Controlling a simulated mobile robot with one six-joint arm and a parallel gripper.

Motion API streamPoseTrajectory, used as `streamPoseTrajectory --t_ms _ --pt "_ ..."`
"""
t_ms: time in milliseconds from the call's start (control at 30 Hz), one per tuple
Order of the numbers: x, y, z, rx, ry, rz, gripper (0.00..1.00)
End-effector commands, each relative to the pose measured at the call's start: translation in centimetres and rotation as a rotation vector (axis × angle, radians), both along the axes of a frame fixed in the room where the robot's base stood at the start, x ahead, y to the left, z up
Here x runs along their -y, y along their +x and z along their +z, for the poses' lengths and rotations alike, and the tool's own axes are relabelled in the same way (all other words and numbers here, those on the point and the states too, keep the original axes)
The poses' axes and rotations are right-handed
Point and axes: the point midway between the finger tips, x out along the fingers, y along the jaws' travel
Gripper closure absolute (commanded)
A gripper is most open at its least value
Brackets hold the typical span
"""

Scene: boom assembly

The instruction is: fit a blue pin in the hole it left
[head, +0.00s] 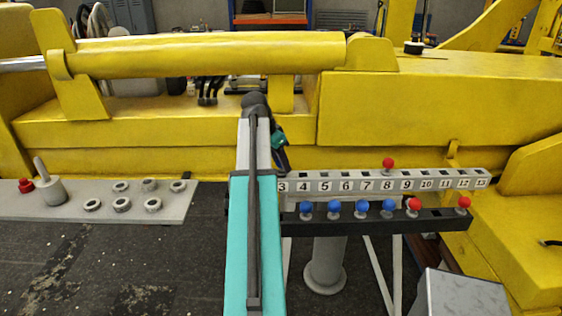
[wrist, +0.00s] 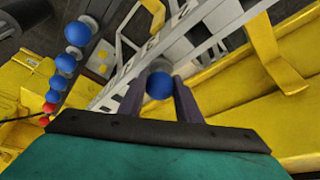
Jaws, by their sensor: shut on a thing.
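My gripper (wrist: 158,98) is shut on a blue pin (wrist: 159,84), whose round head shows between the two fingers in the wrist view. The head overlaps the pale numbered rail (wrist: 196,42); I cannot tell whether its shank is in a hole. In the head view the numbered rail (head: 345,175) shows numbers from 3 to 13, and my arm covers its left end, the fingers and the held pin. Several other blue pins (head: 361,206) stand in the dark rail (head: 340,225) below it.
A red pin (head: 388,163) stands at number 8 on the numbered rail. Red pins (head: 464,203) stand at the dark rail's right part. A grey shelf (head: 90,204) with several rings (head: 122,204) lies left. The yellow boom (head: 410,110) is close behind the rails.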

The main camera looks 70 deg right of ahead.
Motion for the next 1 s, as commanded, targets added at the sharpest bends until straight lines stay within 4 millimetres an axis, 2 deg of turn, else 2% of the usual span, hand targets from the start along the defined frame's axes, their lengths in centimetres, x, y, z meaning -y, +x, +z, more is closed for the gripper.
streamPoseTrajectory --t_ms 433,467,600,1000 --pt "0.02 0.0 -0.34 -0.001 -0.001 0.0 0.98" --pt "0.02 0.0 -0.34 -0.001 -0.001 0.0 0.67" --pt "0.01 0.01 -0.35 -0.001 -0.001 0.0 0.47" --pt "-0.05 0.07 -0.2 0.001 -0.001 0.0 0.47"
